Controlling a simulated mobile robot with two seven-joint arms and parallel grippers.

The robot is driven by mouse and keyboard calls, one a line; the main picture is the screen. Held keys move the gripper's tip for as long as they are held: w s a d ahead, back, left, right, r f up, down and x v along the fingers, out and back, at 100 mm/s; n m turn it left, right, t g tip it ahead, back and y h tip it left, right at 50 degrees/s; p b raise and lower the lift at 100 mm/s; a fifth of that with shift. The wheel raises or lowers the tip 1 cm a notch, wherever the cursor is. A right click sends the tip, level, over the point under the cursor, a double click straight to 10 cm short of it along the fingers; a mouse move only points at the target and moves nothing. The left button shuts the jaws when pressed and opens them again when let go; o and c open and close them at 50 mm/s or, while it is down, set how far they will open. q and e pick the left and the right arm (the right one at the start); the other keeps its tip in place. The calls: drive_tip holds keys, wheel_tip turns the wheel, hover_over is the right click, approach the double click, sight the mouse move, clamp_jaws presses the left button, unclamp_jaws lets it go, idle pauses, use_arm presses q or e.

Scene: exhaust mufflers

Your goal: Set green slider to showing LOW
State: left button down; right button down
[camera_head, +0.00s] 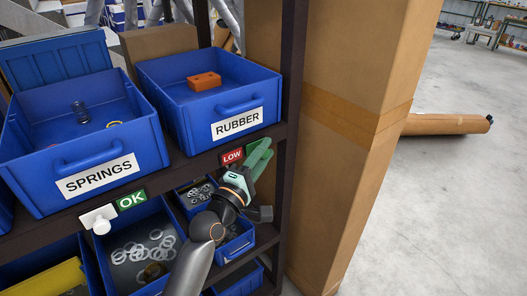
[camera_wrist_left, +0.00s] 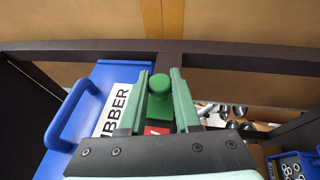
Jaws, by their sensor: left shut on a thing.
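The green slider (camera_wrist_left: 159,86) shows in the left wrist view as a round green knob on the shelf edge. My left gripper (camera_wrist_left: 160,76) is shut on it, with one green finger on each side. In the head view my left gripper (camera_head: 262,152) reaches the shelf edge below the RUBBER bin, and its fingers hide the knob. A red label (camera_head: 232,156) reading LOW shows just left of the fingers. Part of a red label also shows between the fingers in the left wrist view (camera_wrist_left: 157,130). My right gripper is in neither view.
A blue RUBBER bin (camera_head: 181,115) with an orange block stands above, left of the gripper. A SPRINGS bin (camera_head: 35,170) stands farther left, with a white slider (camera_head: 99,218) and green OK label (camera_head: 131,199) below. A dark post and tall cardboard box (camera_head: 335,180) stand right.

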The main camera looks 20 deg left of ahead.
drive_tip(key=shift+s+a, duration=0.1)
use_arm(q)
drive_tip(key=c, duration=0.9)
unclamp_jaws()
drive_tip(key=shift+d, duration=0.1)
drive_tip(key=o, duration=0.3)
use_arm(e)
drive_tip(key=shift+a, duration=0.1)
use_arm(q)
drive_tip(key=v, duration=1.2)
drive_tip(key=shift+s+b, duration=0.2)
drive_tip(key=shift+b, duration=0.2)
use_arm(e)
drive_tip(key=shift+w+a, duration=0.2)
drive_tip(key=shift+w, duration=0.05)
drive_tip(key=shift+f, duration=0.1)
